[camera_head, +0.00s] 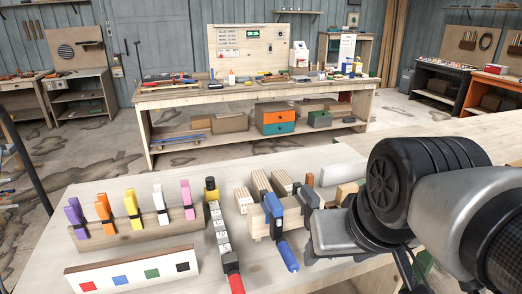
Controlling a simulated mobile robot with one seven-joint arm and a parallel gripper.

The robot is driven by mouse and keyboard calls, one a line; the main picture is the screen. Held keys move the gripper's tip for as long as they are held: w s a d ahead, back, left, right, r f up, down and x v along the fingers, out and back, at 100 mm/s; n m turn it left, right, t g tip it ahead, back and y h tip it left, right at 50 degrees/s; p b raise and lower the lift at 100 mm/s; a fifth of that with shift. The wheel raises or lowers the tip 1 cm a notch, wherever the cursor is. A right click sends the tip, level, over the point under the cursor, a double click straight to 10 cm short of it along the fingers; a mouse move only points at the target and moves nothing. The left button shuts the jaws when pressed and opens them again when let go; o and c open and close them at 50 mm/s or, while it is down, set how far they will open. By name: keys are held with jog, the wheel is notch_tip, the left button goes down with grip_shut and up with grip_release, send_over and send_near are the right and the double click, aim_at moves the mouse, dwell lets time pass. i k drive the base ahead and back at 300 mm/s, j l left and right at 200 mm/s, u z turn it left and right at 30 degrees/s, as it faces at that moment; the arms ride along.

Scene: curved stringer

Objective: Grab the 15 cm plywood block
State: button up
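Several light wooden blocks lie together on the near table. Striped ones with layered, plywood-like edges (261,184) stand behind a blue clamp (273,207); another striped block (282,182) is just to their right. I cannot tell which is 15 cm long. My gripper (308,201) reaches in from the right, beside the clamp and in front of the blocks. Its fingers are partly hidden and small, so I cannot tell their opening or whether they touch anything.
A wooden rack (140,224) holds purple, orange, yellow, white and pink clips at left. A marked bar with a red end (222,240) lies between rack and blocks. A long workbench (260,92) stands behind.

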aim_at(282, 179)
jog(key=i+l+u, duration=0.15)
jog(key=l, duration=0.4)
jog(key=i+l+u, duration=0.2)
jog(key=l, duration=0.35)
jog(key=l+u, duration=0.15)
jog(key=l, duration=0.4)
